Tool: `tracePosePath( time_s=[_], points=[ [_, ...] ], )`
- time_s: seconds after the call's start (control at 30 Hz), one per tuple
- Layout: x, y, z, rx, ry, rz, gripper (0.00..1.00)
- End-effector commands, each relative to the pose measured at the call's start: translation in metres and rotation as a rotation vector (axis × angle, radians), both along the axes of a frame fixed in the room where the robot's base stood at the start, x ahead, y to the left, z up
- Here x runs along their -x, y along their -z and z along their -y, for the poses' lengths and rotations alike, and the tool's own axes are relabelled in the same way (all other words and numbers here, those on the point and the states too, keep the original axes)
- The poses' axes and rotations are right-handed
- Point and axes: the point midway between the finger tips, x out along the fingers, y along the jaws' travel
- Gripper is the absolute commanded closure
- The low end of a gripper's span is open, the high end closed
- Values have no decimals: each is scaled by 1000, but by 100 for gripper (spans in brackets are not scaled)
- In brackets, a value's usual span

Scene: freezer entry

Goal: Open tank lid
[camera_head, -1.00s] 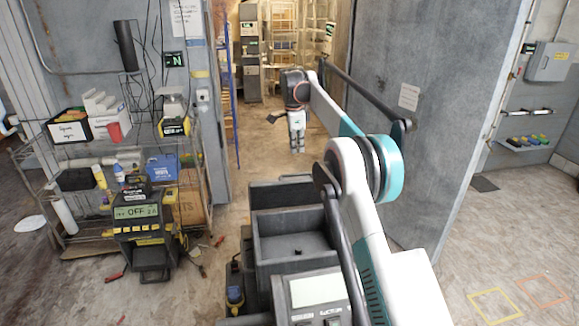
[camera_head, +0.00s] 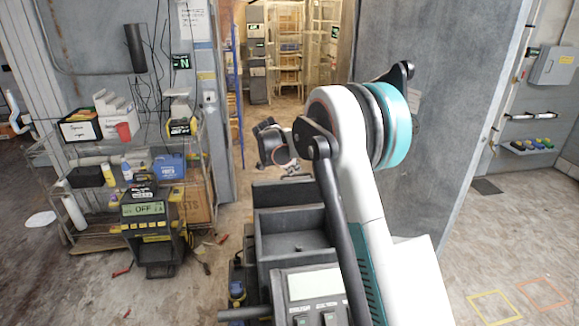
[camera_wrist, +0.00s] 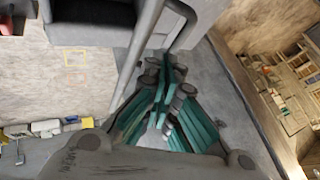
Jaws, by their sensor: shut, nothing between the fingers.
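I cannot make out a tank or its lid for certain in either view. My gripper (camera_wrist: 165,80) shows in the wrist view with its teal and dark fingers drawn together and nothing between them. In the head view my arm's white and teal joint stands large in the middle, and the far end of the arm is low behind it, so the gripper there is mostly hidden.
A wire rack (camera_head: 75,215) with boxes and bottles stands at the left. A yellow-black device (camera_head: 148,225) reading OFF stands before it. A large grey door panel (camera_head: 440,130) is at the right. Marked squares (camera_head: 495,306) lie on clear floor at lower right.

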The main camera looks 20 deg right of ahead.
Motion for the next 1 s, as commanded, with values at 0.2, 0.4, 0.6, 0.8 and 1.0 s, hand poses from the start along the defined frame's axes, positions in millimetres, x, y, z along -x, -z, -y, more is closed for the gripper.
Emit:
tracePosePath(
  time_s=[0.2,0.4,0.6,0.8,1.0],
  points=[
    [-14,29,17,0,0,-1,100],
    [-21,43,25,-1,0,-1,100],
    [-22,45,26,-1,0,-1,100],
    [-22,45,26,-1,0,-2,100],
    [-35,41,28,-9,0,-42,100]
  ],
)
